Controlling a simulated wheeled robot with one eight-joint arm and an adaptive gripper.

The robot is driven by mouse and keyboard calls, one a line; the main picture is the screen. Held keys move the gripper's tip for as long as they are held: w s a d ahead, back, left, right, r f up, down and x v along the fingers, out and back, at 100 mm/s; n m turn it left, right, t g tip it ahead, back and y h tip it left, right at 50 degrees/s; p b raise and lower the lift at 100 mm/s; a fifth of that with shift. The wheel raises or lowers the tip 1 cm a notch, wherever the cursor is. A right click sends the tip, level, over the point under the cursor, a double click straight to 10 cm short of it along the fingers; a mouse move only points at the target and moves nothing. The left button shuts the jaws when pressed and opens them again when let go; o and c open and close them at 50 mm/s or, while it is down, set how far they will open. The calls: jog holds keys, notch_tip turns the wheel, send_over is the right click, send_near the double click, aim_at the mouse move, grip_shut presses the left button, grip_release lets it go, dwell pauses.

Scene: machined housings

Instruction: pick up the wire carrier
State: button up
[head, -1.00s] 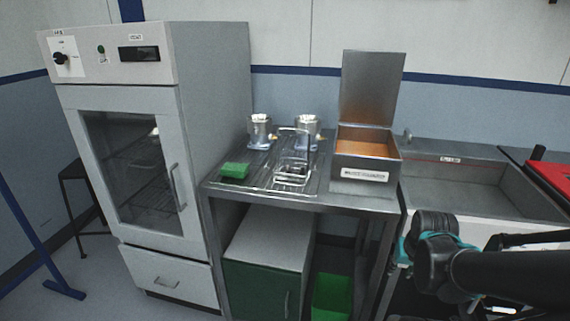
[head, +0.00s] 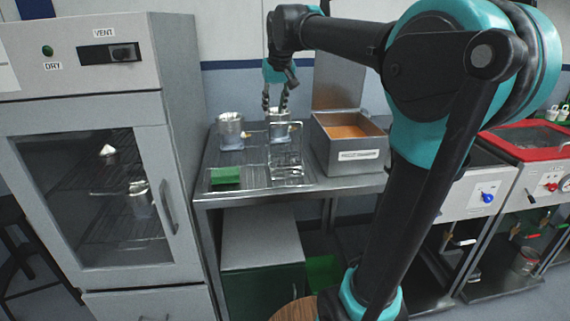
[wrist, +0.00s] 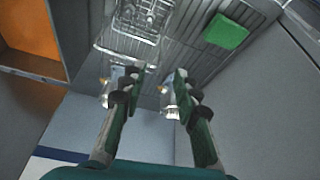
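The wire carrier (head: 288,172) is a shiny wire frame with a tall looped handle, standing on the ribbed steel tabletop. It also shows at the top of the wrist view (wrist: 140,18). My gripper (head: 275,103) points down above the back of the table, behind the carrier and near the right-hand metal housing (head: 279,124). In the wrist view my gripper (wrist: 159,72) has its two fingers apart with nothing between them. The carrier lies beyond the fingertips, untouched as far as I can tell. A second metal housing (head: 230,131) stands to the left.
A green block (head: 225,176) lies at the table's front left. A steel box with an orange-brown interior (head: 350,132) and raised lid stands right of the carrier. A tall glass-doored cabinet (head: 81,134) borders the table on the left. A red-rimmed unit (head: 522,154) is at far right.

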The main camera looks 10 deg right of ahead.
aim_at(270, 143)
jog(key=shift+s+f+x, duration=0.1)
jog(key=shift+s+x, duration=0.05)
jog(key=shift+x, duration=2.7)
jog(key=shift+s+f+x, duration=0.1)
jog(key=shift+s+x, duration=0.1)
jog(key=shift+x, duration=2.6)
jog(key=shift+s+x, duration=0.15)
jog(key=shift+x, duration=2.7)
jog(key=shift+c, duration=0.5)
grip_shut()
